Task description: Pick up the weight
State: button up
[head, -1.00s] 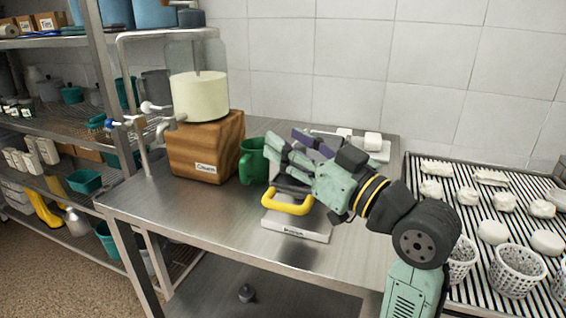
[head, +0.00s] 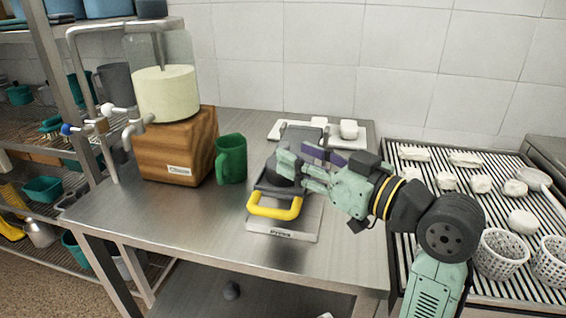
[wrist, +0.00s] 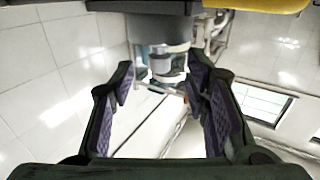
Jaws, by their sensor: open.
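My gripper (head: 284,164) is over the steel table with its fingers apart, pointing left. In the wrist view its two purple-padded fingers (wrist: 161,80) stand wide apart, with nothing held between them. Just below and beside the fingers is a dark block with a yellow handle (head: 274,206), on a pale labelled plate (head: 282,231); part of the block is hidden by the fingers. I cannot tell for sure which of these is the weight.
A green mug (head: 231,158) stands left of the gripper, and a wooden block with a clear dispenser (head: 165,95) beyond it. A white tray (head: 360,133) lies at the back. A slatted rack (head: 425,190) with white lumps and perforated baskets (head: 498,254) is right. The table's front left is clear.

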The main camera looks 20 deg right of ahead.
aim_at(288, 148)
jog(key=x, duration=0.1)
jog(key=p+x, duration=0.1)
jog(key=x, duration=0.2)
jog(key=shift+r+p, duration=0.3)
jog(key=shift+r, duration=0.05)
jog(key=shift+w+a+f, duration=0.1)
jog(key=shift+w+a, duration=0.1)
jog(key=shift+w, duration=0.1)
jog(key=shift+c, duration=0.2)
grip_shut()
